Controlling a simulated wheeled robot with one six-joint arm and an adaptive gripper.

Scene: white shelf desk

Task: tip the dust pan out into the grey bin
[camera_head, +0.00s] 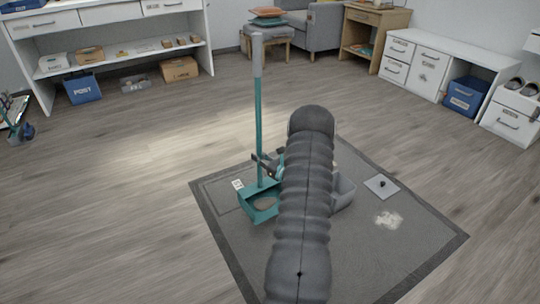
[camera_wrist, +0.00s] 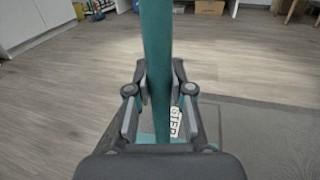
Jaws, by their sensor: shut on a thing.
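The teal dust pan (camera_head: 252,210) has an upright teal pole (camera_head: 259,120) with a grey grip at its top. Some pale brown dust (camera_head: 265,203) shows in the pan. My gripper (camera_head: 267,165) is around the pole; in the wrist view my gripper (camera_wrist: 159,85) is shut on the pole (camera_wrist: 155,40) with a finger on each side. The pan seems to be at or just above the mat; the gap is hard to tell. The grey bin (camera_head: 344,190) stands on the mat right of the pan, mostly hidden behind my arm.
The dark grey mat (camera_head: 235,255) lies on the wood floor. On its right are a small light plate with a dark knob (camera_head: 382,186) and a pale dust patch (camera_head: 389,220). A white label card (camera_head: 238,185) lies left of the pole. Open floor surrounds the mat; shelves stand far back.

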